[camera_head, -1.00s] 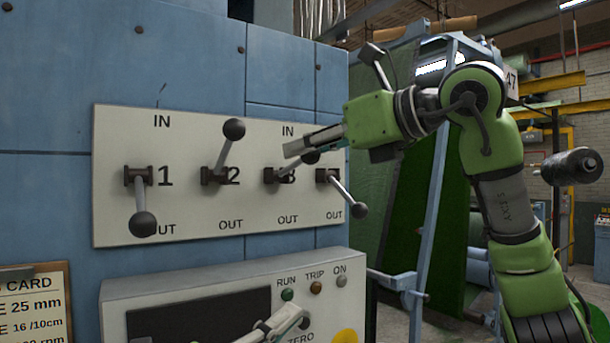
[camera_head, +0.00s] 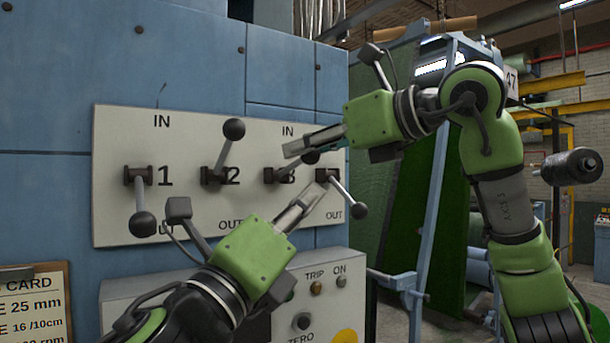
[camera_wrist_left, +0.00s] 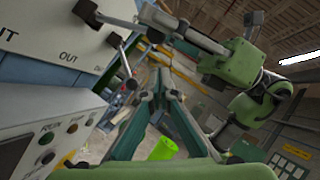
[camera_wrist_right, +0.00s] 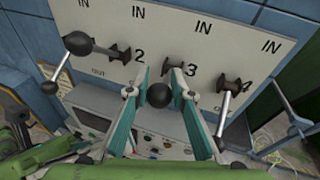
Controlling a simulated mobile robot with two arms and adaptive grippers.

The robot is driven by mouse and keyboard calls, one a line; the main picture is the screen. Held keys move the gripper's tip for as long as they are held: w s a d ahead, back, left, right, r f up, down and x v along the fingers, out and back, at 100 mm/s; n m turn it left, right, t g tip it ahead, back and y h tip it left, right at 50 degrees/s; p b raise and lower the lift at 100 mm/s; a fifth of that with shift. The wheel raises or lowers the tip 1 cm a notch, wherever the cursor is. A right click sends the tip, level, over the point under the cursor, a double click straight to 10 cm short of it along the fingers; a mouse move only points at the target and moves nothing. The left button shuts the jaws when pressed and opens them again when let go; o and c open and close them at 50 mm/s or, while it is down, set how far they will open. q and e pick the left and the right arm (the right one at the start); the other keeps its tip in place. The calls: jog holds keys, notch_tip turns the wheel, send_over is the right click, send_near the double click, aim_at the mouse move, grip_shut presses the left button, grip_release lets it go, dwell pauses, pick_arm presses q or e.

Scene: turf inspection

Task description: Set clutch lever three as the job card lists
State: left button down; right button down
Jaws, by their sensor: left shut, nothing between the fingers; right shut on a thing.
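Clutch lever three (camera_head: 283,171) points out from the white lever plate (camera_head: 110,232), its knob between the IN and OUT labels. My right gripper (camera_head: 308,152) is shut on its black knob, which shows between the fingers in the right wrist view (camera_wrist_right: 159,95). My left gripper (camera_head: 308,203) is shut and empty, just below and in front of levers three and four. The job card (camera_head: 30,303) is cut off at the lower left; only lines with 25 mm, 16 /10cm and rpm show, no lever settings.
Lever one (camera_head: 141,205) hangs down at OUT. Lever two (camera_head: 229,150) stands up at IN. Lever four (camera_head: 345,193) slants down right toward OUT, close to my left fingertips. A control box (camera_head: 330,268) with lamps and a ZERO knob juts out below.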

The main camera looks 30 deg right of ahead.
aim_at(309, 157)
pick_arm(q)
jog(key=w+r, duration=0.1)
jog(key=w+d+r, duration=0.1)
jog(key=r, duration=0.1)
jog(key=shift+w+r, duration=0.2)
jog(key=shift+w, duration=0.2)
jog(key=shift+r, duration=0.1)
jog(key=shift+w+r+n, duration=0.2)
jog(key=shift+r+n, duration=0.2)
jog(key=shift+r, duration=0.15)
jog(key=shift+w+a+r, duration=0.15)
jog(key=shift+a+r, duration=0.05)
jog(key=shift+a, duration=0.05)
pick_arm(e)
jog(key=shift+a, duration=0.3)
pick_arm(q)
jog(key=shift+t+y, duration=0.3)
pick_arm(e)
jog(key=c, duration=1.8)
grip_release()
jog(key=shift+f, duration=0.1)
pick_arm(q)
jog(key=shift+d, duration=0.1)
pick_arm(e)
jog(key=shift+o, duration=0.2)
jog(key=shift+s+d, duration=0.1)
jog(key=shift+d, duration=0.1)
